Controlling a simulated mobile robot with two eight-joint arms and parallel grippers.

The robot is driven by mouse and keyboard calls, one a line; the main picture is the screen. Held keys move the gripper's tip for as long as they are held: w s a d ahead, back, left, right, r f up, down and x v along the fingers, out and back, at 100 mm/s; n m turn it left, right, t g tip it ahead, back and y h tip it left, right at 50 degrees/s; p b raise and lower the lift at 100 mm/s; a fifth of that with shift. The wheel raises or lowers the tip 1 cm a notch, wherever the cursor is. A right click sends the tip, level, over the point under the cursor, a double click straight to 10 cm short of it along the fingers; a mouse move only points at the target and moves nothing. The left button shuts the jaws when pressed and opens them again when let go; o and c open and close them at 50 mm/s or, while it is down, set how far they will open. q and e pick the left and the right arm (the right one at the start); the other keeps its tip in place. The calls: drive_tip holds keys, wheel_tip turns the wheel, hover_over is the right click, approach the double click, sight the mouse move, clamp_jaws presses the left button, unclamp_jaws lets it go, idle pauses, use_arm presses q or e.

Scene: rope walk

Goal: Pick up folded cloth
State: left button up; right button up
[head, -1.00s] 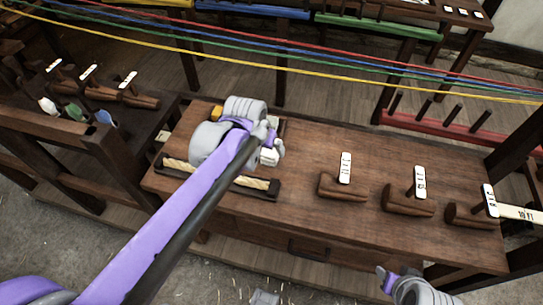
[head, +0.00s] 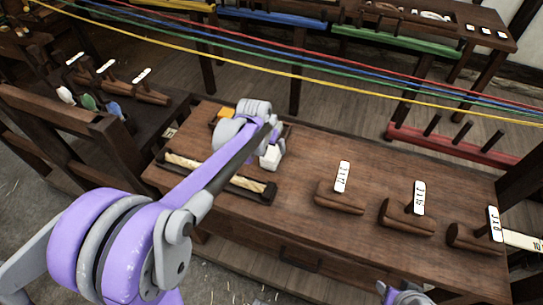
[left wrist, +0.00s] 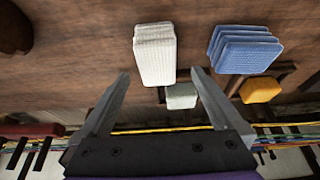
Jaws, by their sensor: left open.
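A white folded cloth (left wrist: 155,54) and a blue folded cloth (left wrist: 244,50) lie side by side on the wooden bench in the left wrist view. The white one also shows in the head view (head: 270,157), just under my left gripper (head: 270,132). The blue one is hidden behind my arm there. In the left wrist view my left gripper (left wrist: 160,76) is open and empty, its fingertips on either side of the white cloth's lower end. I cannot tell how high they are above it. Part of my right gripper (head: 392,292) shows at the bottom edge; its jaws are unclear.
A pale block (left wrist: 181,96) and a yellow block (left wrist: 260,90) lie close to the cloths. A dark tray (head: 260,190) holding pale rope stands in front. Several wooden holders with labels (head: 342,177) stand to the right. Coloured ropes (head: 300,75) stretch behind the bench.

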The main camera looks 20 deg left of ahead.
sight(271, 151)
use_arm(q)
drive_tip(key=x, duration=0.5)
drive_tip(key=shift+d, duration=0.15)
drive_tip(key=shift+s, duration=0.1)
drive_tip(key=shift+c, duration=0.3)
drive_tip(key=c, duration=1.5)
wheel_tip(271, 151, up, 10)
drive_tip(key=shift+p, duration=0.3)
drive_tip(key=o, duration=1)
drive_tip(key=c, duration=0.6)
drive_tip(key=shift+c, duration=0.2)
